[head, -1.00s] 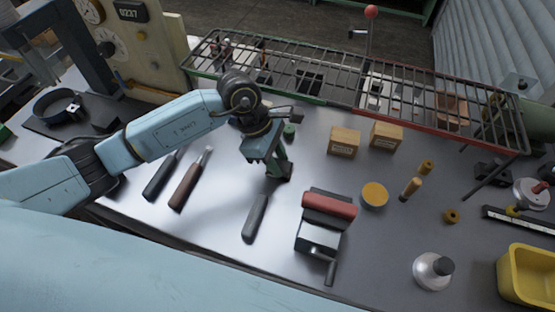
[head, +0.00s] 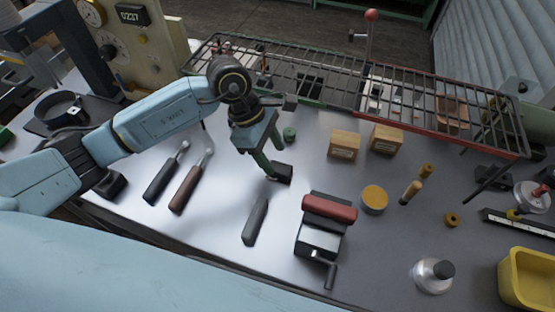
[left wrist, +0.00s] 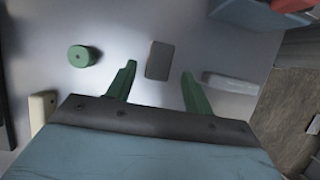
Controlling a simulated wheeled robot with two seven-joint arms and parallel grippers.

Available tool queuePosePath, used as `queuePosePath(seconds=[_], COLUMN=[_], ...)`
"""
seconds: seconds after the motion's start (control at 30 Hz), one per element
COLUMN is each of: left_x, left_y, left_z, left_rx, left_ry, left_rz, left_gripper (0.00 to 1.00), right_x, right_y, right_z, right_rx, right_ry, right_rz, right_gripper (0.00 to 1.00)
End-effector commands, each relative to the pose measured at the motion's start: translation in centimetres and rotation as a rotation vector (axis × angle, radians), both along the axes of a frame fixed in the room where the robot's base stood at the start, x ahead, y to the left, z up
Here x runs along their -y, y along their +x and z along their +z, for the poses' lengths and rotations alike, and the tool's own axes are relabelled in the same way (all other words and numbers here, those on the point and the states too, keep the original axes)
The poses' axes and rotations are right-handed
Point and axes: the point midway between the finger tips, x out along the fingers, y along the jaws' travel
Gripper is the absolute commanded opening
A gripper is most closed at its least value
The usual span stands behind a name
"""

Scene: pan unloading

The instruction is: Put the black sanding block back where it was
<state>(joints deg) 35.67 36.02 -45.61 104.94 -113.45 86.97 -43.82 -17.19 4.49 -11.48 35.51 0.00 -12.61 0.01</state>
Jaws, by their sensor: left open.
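The black sanding block (head: 284,173) lies on the grey bench top, near the bench's middle in the head view. In the left wrist view the dark block (left wrist: 159,60) shows between and just past the two green fingertips, with a gap on each side. My left gripper (head: 268,166) is open and points down close above the block; it does not grip it. Its fingers also show in the left wrist view (left wrist: 159,70). One finger partly overlaps the block in the head view, and I cannot tell whether they touch. My right gripper is in neither view.
A green cylinder (head: 289,134) stands behind the block. A dark handle-shaped tool (head: 255,221) and a red-roller device (head: 328,222) lie in front. Two wooden blocks (head: 344,144) stand to the right, and a wire rack (head: 330,85) spans the back. Bare bench surrounds the block.

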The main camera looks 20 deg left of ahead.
Motion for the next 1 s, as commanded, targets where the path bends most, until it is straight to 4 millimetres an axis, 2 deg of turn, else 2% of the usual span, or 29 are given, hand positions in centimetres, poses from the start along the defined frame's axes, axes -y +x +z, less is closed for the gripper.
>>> queuePosePath(seconds=[0.03,0.1,0.3,0.4,0.6,1.0], left_x=[-1.8,-3.6,-8.1,-9.7,-11.4,-11.6], left_y=[0.1,0.1,0.3,0.3,0.4,0.4], left_z=[-0.6,-0.7,-0.6,-0.6,-0.5,-0.4], left_rx=[-0.005,-0.005,-0.005,-0.004,-0.004,-0.004], left_ry=[0.010,0.009,0.008,0.006,0.003,0.003], left_rz=[0.011,0.011,0.008,0.008,0.006,0.004], left_gripper=[0.52,0.52,0.52,0.52,0.52,0.52], right_x=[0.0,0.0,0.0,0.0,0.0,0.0], right_y=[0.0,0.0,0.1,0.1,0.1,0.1], right_z=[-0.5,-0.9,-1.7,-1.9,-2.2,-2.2], right_rx=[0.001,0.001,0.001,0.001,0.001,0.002], right_ry=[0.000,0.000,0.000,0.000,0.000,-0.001], right_rz=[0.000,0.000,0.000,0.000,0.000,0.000], right_gripper=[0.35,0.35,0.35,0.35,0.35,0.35])
